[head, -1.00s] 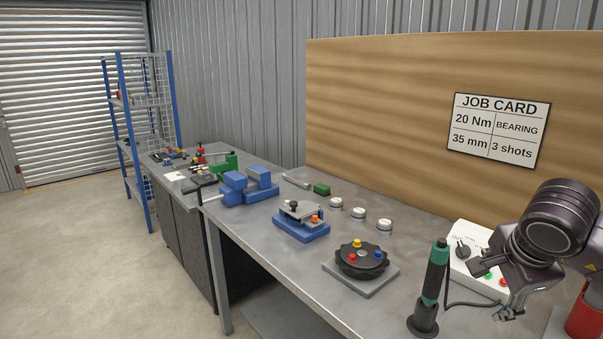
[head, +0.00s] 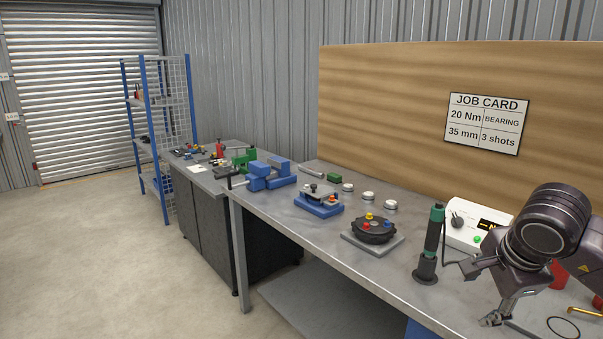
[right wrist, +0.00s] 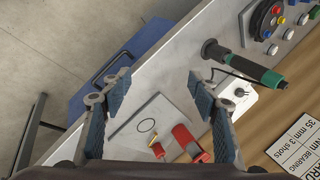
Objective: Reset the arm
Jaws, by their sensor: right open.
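My right gripper (head: 482,293) is at the right of the head view, above the bench's front right part, with its fingers spread. In the right wrist view the two fingers (right wrist: 160,88) stand wide apart with nothing between the pads. A green-handled driver (head: 435,240) stands upright in a dark holder, left of the gripper and apart from it. It also shows in the right wrist view (right wrist: 260,72). My left gripper is in no view.
The bench (head: 320,235) carries a white control box (head: 463,224), a black disc with coloured knobs (head: 373,229), a blue fixture (head: 318,206) and a blue vise (head: 268,176). A red cylinder (right wrist: 190,142) lies near the gripper. Floor (head: 90,260) at left is clear.

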